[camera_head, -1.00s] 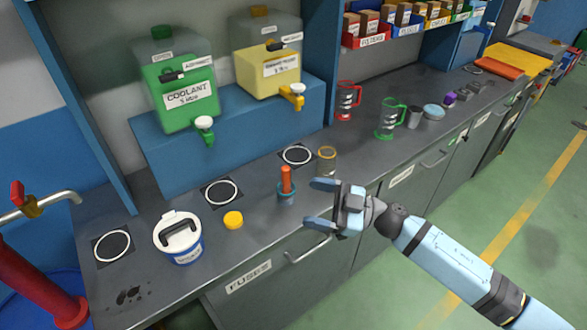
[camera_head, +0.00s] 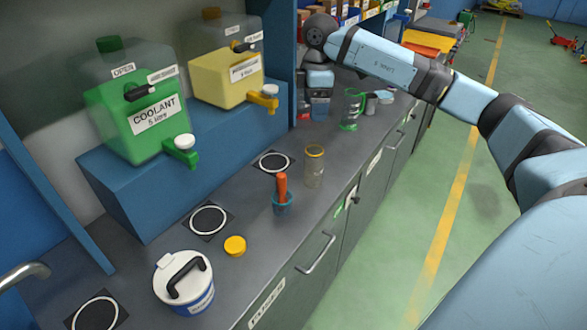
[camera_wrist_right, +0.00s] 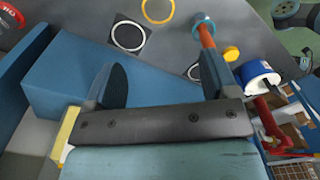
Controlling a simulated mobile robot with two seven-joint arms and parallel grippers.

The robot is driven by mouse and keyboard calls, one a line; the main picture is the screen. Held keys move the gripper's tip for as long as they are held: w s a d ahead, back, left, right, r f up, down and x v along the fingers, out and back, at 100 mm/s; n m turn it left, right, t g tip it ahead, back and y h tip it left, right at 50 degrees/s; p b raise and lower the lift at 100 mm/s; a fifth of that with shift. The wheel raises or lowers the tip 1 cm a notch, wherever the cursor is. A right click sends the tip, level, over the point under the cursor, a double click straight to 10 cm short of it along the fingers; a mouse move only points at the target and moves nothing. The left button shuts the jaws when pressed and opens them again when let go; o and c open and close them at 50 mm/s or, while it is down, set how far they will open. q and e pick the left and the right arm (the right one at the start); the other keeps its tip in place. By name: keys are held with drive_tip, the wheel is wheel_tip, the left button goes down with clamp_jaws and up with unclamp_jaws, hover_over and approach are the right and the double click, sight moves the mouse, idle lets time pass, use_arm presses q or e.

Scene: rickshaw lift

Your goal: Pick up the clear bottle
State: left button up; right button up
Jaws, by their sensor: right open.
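The clear bottle (camera_head: 314,168) is a see-through cylinder with a yellow ring at its top. It stands upright near the front edge of the bench in the head view. In the right wrist view its yellow ring (camera_wrist_right: 158,10) shows at the top edge. My right gripper (camera_head: 313,112) points down over the bench behind the bottle, near the blue upright, apart from the bottle. In the right wrist view its two fingers (camera_wrist_right: 164,80) are spread with nothing between them. My left gripper is not in view.
A red-handled item in a teal cup (camera_head: 283,196) and a yellow cap (camera_head: 235,246) stand left of the bottle. Green coolant (camera_head: 125,120) and yellow (camera_head: 225,75) tanks sit on a blue step (camera_head: 130,190). A green-handled jug (camera_head: 351,108) and white-lidded tub (camera_head: 185,285) flank the area.

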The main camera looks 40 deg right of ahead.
hover_over(315, 148)
drive_tip(key=s+a, duration=0.1)
wheel_tip(315, 148, down, 7)
drive_tip(key=shift+s+a+f+p, duration=0.1)
drive_tip(key=shift+f+p, duration=0.25)
drive_tip(key=shift+f, duration=1.2)
drive_tip(key=shift+s+a+f+p, duration=0.1)
drive_tip(key=shift+f+p, duration=0.2)
drive_tip(key=shift+f, duration=1.25)
drive_tip(key=c, duration=1.2)
